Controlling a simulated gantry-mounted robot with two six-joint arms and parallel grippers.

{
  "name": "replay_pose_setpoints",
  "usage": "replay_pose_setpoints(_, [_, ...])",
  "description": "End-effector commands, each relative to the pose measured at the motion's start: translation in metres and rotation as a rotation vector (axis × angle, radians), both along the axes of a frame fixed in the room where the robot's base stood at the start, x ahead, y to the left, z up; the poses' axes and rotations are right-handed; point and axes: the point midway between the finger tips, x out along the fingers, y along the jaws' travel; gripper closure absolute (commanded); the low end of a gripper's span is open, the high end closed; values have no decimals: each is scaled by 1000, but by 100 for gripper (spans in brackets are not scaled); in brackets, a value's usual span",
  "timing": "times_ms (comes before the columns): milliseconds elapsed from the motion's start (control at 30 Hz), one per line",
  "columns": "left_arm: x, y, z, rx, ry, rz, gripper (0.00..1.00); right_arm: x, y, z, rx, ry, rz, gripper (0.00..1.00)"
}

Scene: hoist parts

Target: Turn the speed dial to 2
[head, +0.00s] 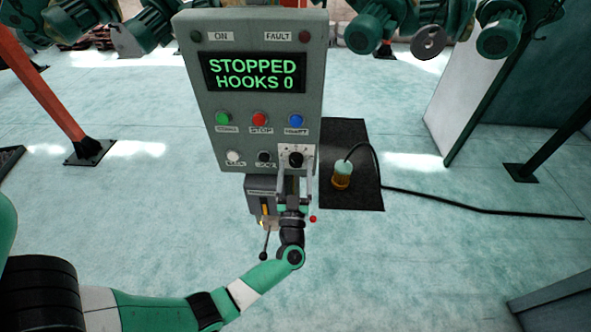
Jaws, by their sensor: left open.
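The speed dial (296,159) is a dark knob on a white plate at the lower right of the grey control panel (265,105). The number its pointer marks is too small to read. My left gripper (294,178) is just below the dial, fingers pointing up at it and spread apart. I cannot tell whether the fingertips touch the plate or flank the knob. The panel's screen (254,73) reads "STOPPED HOOKS 0". My right gripper is not in view.
Green (222,118), red (259,119) and blue (295,120) buttons sit above the dial. White (233,157) and black (264,157) controls are left of it. A lever box (262,190) is below the panel. A cabled pendant (342,174) stands on a black mat (355,200) at right.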

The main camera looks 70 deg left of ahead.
Motion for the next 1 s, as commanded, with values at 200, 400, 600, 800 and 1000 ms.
replay_pose_setpoints(200, [1,1,1,0,0,0,21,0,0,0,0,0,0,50])
replay_pose_setpoints(400, [1,1,1,0,0,0,51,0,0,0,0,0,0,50])
replay_pose_setpoints(600, [0,1,1,0,0,0,87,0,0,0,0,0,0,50])
replay_pose_setpoints(800, [1,1,0,-1,-1,1,100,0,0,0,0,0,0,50])
replay_pose_setpoints(1000, [1,0,1,-15,-30,0,100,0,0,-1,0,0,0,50])
